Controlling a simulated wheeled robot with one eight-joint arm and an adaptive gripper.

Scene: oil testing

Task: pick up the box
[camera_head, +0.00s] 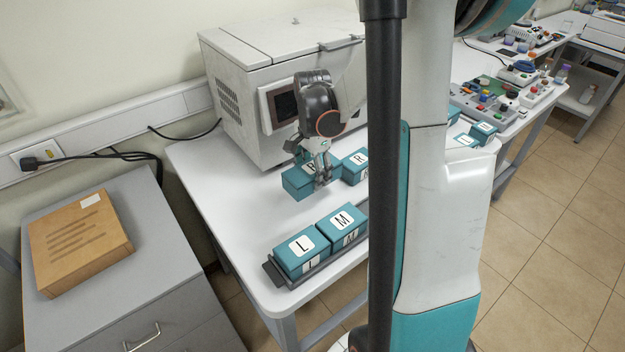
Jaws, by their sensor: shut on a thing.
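My gripper (322,176) is above the white table and is shut on a teal box (297,185) marked R. Its fingers cover part of the box's right side. Whether the held box touches the table cannot be told. A second teal box (355,166) marked R stands just to the right of the held one, partly hidden by my column. Nearer the front, a teal box (297,263) marked L and a teal box (334,238) marked M sit side by side on a dark tray (273,273).
A white machine (232,100) with a dark screen stands behind my gripper. A brown box (77,262) lies on a grey cabinet (160,245) at left. More small teal boxes (482,131) are at right. The white tabletop (222,205) is clear left of the held box.

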